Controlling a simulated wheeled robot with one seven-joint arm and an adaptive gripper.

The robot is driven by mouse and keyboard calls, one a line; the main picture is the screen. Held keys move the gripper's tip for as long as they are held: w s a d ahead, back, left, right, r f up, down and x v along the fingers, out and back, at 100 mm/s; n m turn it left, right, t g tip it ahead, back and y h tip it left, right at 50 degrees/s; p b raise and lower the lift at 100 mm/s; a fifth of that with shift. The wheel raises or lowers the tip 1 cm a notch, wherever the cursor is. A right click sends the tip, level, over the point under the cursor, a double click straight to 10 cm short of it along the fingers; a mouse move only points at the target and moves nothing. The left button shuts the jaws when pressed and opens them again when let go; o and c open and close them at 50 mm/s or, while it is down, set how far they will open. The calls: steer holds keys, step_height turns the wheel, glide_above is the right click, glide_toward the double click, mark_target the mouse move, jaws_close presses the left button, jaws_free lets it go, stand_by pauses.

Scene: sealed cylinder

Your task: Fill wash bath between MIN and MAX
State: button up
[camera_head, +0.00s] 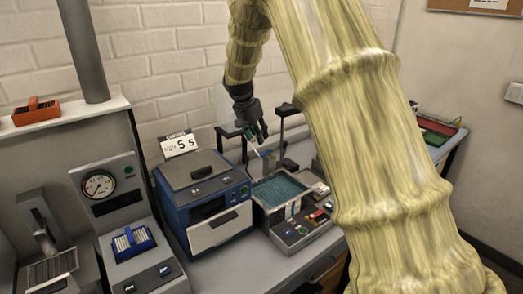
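The wash bath is the open tank (278,189) with teal liquid, set in a dark grey unit on the bench. Its MIN and MAX marks cannot be read from here. A pale panel with small markings shows at the tank's front right. My gripper (254,129) is black and points down above the back left of the bath. A small teal and white item (247,132) shows at its fingers. The fingers are too small to tell whether they are shut on it.
A blue machine (203,203) with a closed lid stands left of the bath. A gauge unit (112,200) stands farther left. A dark post with a crossbar (283,135) rises behind the bath.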

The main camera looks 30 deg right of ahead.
mark_target(264, 153)
steer(key=p+x, duration=0.2)
steer(key=x, duration=0.7)
steer(key=shift+w+p, duration=0.1)
steer(key=shift+p, duration=0.3)
jaws_close()
